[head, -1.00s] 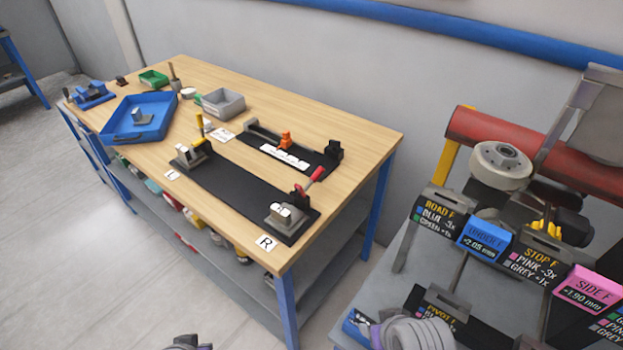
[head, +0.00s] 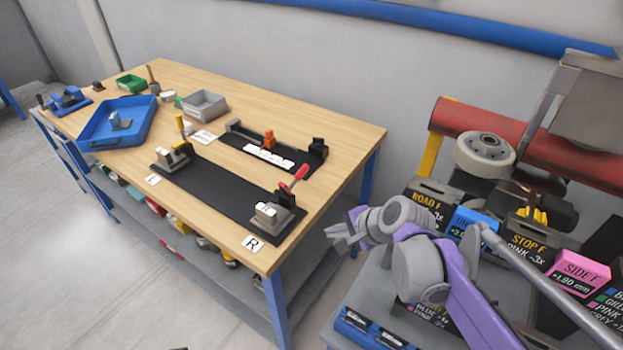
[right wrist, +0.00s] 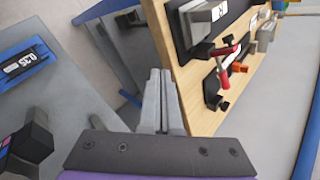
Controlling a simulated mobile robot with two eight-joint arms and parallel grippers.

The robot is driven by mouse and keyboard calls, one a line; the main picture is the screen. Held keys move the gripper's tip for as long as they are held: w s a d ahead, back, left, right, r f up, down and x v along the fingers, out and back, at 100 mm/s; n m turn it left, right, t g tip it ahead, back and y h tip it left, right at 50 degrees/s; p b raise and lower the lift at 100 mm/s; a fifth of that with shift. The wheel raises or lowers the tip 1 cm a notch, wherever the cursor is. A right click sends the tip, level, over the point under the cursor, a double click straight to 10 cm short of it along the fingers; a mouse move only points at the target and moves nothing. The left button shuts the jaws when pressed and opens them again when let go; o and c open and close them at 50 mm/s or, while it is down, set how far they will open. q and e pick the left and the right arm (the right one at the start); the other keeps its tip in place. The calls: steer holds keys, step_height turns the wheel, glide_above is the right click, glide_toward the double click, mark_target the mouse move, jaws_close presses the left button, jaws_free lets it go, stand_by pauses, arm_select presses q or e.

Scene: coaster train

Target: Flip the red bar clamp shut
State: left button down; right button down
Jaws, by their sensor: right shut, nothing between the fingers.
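The red bar clamp (head: 294,178) stands at the right end of the long black fixture plate (head: 215,195), near the R label (head: 253,243). Its red handle tilts up and to the right. A grey block (head: 270,212) sits in front of it. The clamp also shows in the right wrist view (right wrist: 228,55), right of the fingers. My right gripper (head: 338,236) is shut and empty, in the air off the table's right end, apart from the clamp. Its closed fingers show in the right wrist view (right wrist: 160,76). My left gripper is not in view.
A yellow-handled clamp (head: 180,128) stands at the plate's other end. Behind lies a second black fixture (head: 310,160) with an orange part (head: 268,138). A blue tray (head: 145,128) and a grey bin (head: 204,104) are farther left. A cart with labelled boxes (head: 578,270) stands at right.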

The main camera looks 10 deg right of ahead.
steer(key=w+d+r+m+t+y, duration=0.1)
steer(key=w+d+m, duration=0.1)
steer(key=w+m, duration=0.3)
steer(key=w+d+r+m+t+y+b, duration=0.1)
steer(key=w+d+m+t, duration=0.1)
steer(key=w+m, duration=0.4)
steer(key=w, duration=0.4)
steer(key=shift+d, duration=0.2)
steer(key=x, duration=1)
steer(key=shift+a+r, duration=0.1)
steer(key=shift+a, duration=0.05)
